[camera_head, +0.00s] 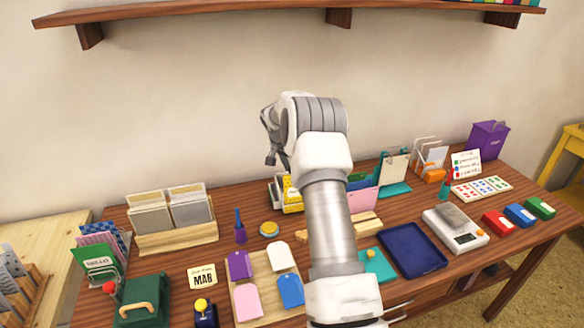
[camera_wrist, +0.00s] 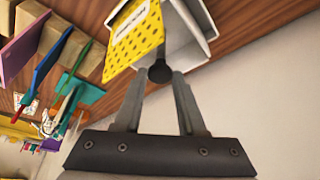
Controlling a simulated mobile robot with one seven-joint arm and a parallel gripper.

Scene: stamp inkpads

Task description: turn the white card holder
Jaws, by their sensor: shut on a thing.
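The white card holder (camera_wrist: 188,42) is at the top of the wrist view, with a yellow dotted card (camera_wrist: 135,38) in it. A dark round knob (camera_wrist: 159,73) shows at its near edge. My gripper (camera_wrist: 160,78) has its fingertips on either side of this knob, shut on it. In the head view the white holder (camera_head: 279,184) and its yellow card (camera_head: 292,194) stand at the back middle of the table, partly hidden by my arm. My gripper (camera_head: 271,159) is just above and left of it there, its fingertips small and hard to make out.
A pink folder (camera_head: 364,200) and a teal card stand (camera_head: 393,170) stand right of the holder. A wooden card box (camera_head: 172,240) is to the left. A blue tray (camera_head: 412,250) and a scale (camera_head: 455,228) lie at the right. The wall rises close behind the table.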

